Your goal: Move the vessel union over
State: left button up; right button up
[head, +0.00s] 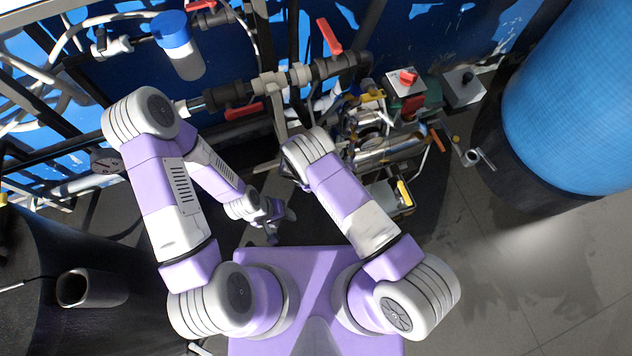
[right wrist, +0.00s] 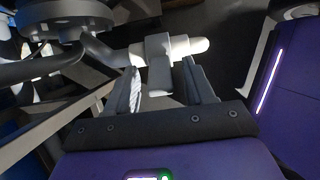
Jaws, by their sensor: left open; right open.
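In the head view my left gripper (head: 279,224) hangs low over the dark floor, in front of my base, open with nothing seen between its fingers. My right gripper (right wrist: 162,78) is open in the right wrist view. A grey pipe fitting with a pale end (right wrist: 184,46) lies across its fingertips, with a grey block reaching down between the fingers. I cannot tell whether the fingers touch it or whether it is the vessel union. The right gripper is hidden in the head view. Light grey fittings (head: 270,83) sit on the horizontal pipe there.
Red-handled valves (head: 330,37) and a blue-topped filter (head: 178,45) are on the pipework at the back. Pump equipment (head: 390,148) stands right of my right arm. A large blue tank (head: 575,100) is at the right. The floor (head: 520,270) at front right is clear.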

jog(key=shift+f, duration=0.1)
grip_shut()
dwell(0.3)
jog(key=shift+d, duration=0.15)
jog(key=shift+w+d+y+p, duration=0.15)
jog(key=shift+d+y+p, duration=0.15)
jog(key=shift+y, duration=0.4)
grip_release()
jog(key=shift+r, duration=0.25)
